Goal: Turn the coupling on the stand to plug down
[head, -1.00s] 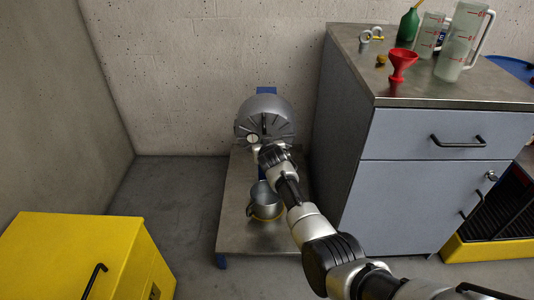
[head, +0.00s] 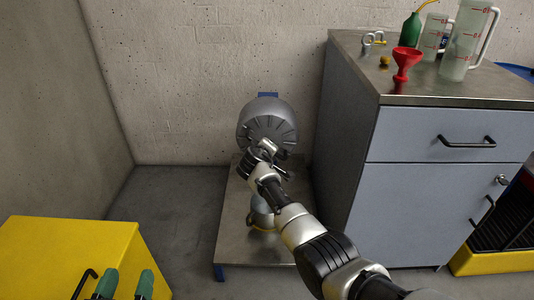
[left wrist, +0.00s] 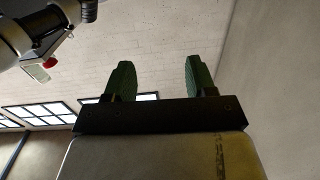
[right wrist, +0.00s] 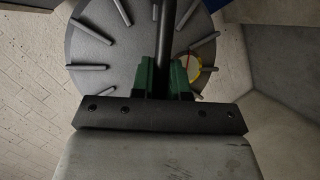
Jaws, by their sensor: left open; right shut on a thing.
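The coupling (head: 267,122) is a grey drum with radial ribs on its face, on a low stand (head: 232,240) against the back wall. Its ribbed face (right wrist: 105,45) fills the top of the right wrist view. My right gripper (right wrist: 168,75) is shut on a dark rod (right wrist: 167,30) in front of that face. A round part with a yellow and red rim (right wrist: 190,66) shows beside the fingers; I cannot tell whether it is the plug. My left gripper (head: 128,279) is open and empty over the yellow box, its green fingers apart.
A metal pot (head: 262,216) on the stand's plate is mostly hidden by my right arm. A yellow box (head: 70,250) is at front left. A grey cabinet (head: 430,195) stands close on the right, with a red funnel (head: 405,62) and jugs on top.

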